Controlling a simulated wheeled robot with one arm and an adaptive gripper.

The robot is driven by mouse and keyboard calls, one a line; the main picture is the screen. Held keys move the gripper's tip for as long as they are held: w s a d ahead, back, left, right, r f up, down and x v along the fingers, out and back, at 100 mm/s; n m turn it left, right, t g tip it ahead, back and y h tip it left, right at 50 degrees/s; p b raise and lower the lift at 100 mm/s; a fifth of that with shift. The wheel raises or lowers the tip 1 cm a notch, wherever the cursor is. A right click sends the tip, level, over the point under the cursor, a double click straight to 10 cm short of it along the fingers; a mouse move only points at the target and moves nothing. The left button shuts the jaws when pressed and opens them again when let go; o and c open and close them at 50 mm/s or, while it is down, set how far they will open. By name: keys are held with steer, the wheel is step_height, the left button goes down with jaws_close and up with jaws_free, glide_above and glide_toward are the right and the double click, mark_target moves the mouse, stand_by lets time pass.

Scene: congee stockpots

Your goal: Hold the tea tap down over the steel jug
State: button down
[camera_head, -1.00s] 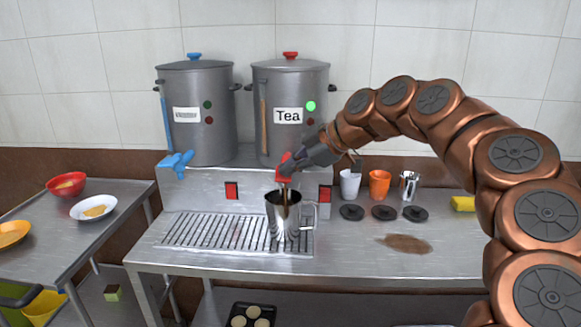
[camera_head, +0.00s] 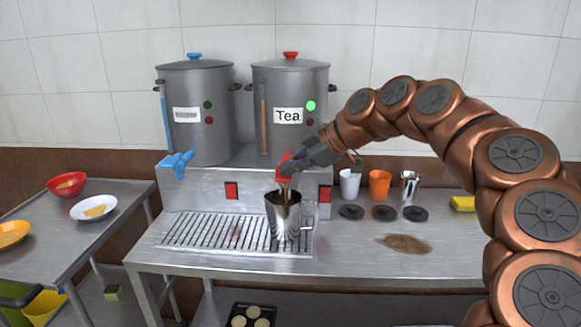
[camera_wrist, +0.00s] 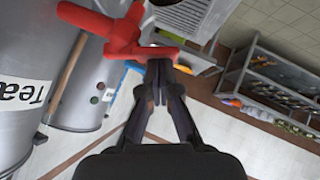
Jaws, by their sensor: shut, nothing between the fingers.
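The tea pot (camera_head: 290,85) is a grey stockpot with a red knob, a "Tea" label and a lit green light. Its red tap (camera_head: 283,170) sits low on its front and shows large in the wrist view (camera_wrist: 122,32). My gripper (camera_head: 290,163) is shut and empty, its fingertips (camera_wrist: 160,66) against the red tap's lever. The steel jug (camera_head: 282,218) stands upright on the drip grate below the tap. A dark brown stream runs from the tap into the jug. The jug's fill level is hard to tell.
A second stockpot (camera_head: 196,115) with a blue tap (camera_head: 177,165) stands to the left. White (camera_head: 349,183), orange (camera_head: 379,184) and steel (camera_head: 409,186) cups stand at the right behind dark lids. A brown spill (camera_head: 404,244) lies on the counter, with a yellow sponge (camera_head: 462,204) beyond.

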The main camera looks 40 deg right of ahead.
steer(key=shift+r, duration=0.9)
steer(key=shift+r+p, duration=0.3)
steer(key=shift+p, duration=0.1)
steer(key=s+d+r, duration=0.4)
steer(key=s+r, duration=0.2)
steer(key=r, duration=0.4)
stand_by(1.8)
